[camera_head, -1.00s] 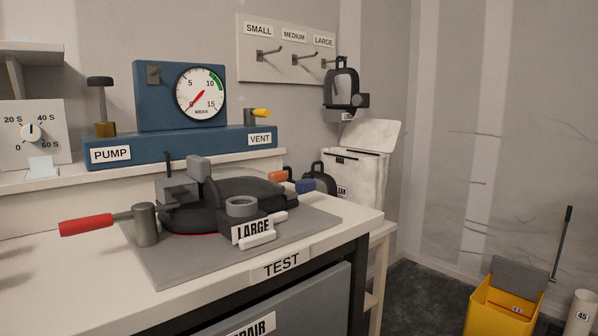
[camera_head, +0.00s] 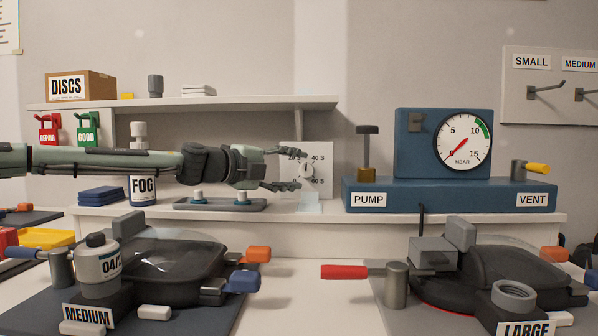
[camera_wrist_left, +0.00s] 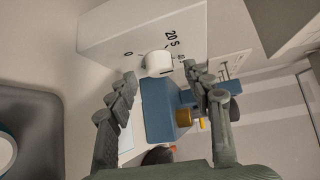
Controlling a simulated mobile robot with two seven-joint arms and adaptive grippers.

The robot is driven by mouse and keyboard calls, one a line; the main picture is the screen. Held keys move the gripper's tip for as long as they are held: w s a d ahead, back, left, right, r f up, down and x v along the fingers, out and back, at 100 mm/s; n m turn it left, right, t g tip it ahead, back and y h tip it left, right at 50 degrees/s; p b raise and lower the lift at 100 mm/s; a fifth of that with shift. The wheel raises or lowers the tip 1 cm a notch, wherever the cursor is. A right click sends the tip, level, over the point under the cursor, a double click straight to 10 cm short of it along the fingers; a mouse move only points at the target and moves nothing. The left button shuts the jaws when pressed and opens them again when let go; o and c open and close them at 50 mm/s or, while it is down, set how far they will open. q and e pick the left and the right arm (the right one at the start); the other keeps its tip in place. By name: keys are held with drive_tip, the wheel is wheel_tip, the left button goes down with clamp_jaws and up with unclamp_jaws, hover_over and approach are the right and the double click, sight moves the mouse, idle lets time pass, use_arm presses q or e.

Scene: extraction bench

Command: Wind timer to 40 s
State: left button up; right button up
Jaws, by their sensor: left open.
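The timer (camera_head: 322,182) is a white box with a dial marked up to 60 S, on the back ledge left of the pump unit. Its round knob (camera_head: 306,171) is partly hidden by my fingers in the head view, and its setting cannot be read. My left arm reaches in from the left, and my left gripper (camera_head: 299,170) is open in front of the timer face. In the left wrist view the white knob (camera_wrist_left: 158,63) lies between and just beyond the open fingertips (camera_wrist_left: 160,73); contact cannot be told. The "0" and "20 S" marks show there on the timer face (camera_wrist_left: 115,32).
The blue pump unit (camera_head: 420,196) with its gauge (camera_head: 462,143) stands right of the timer. A FOG bottle (camera_head: 142,186) and a grey tray (camera_head: 221,205) are near my left forearm. MEDIUM and LARGE masks lie on the front bench. A shelf (camera_head: 240,103) runs above my arm.

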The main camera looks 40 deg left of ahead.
use_arm(q)
drive_tip(key=shift+x, duration=0.9)
drive_tip(key=c, duration=1.2)
drive_tip(key=shift+o, duration=0.2)
drive_tip(key=o, duration=1.2)
drive_tip(key=shift+c, duration=0.2)
drive_tip(key=shift+v, duration=0.8)
drive_tip(key=v, duration=0.9)
drive_tip(key=shift+s+r, duration=0.1)
drive_tip(key=shift+r, duration=0.05)
drive_tip(key=shift+s+a, duration=0.1)
drive_tip(key=shift+s, duration=0.55)
